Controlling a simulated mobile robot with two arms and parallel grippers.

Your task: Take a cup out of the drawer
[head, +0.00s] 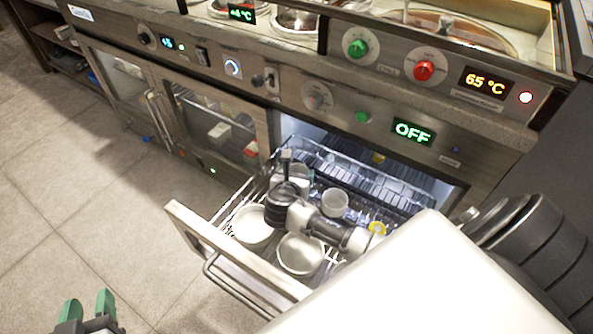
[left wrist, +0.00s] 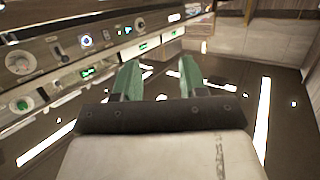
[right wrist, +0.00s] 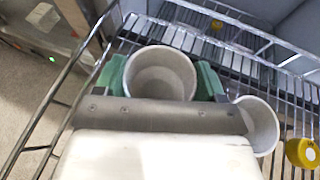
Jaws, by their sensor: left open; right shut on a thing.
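The drawer (head: 240,253) is pulled out below the counter. My right gripper (head: 287,172) reaches down into its far left part. In the right wrist view, the right gripper (right wrist: 160,82) is shut on a white cup (right wrist: 160,60), with a green finger on either side and the open mouth facing the camera. In the head view this cup is partly hidden by the gripper. A second white cup (head: 335,202) stands to the right in the drawer, and it shows beside the gripper in the right wrist view (right wrist: 260,125). My left gripper (head: 89,306) is open and empty over the floor.
Two round white dishes (head: 252,226) (head: 300,255) lie at the drawer's front. Wire sides (right wrist: 75,75) surround the contents. The counter edge (head: 420,110) overhangs behind. Floor at left is clear.

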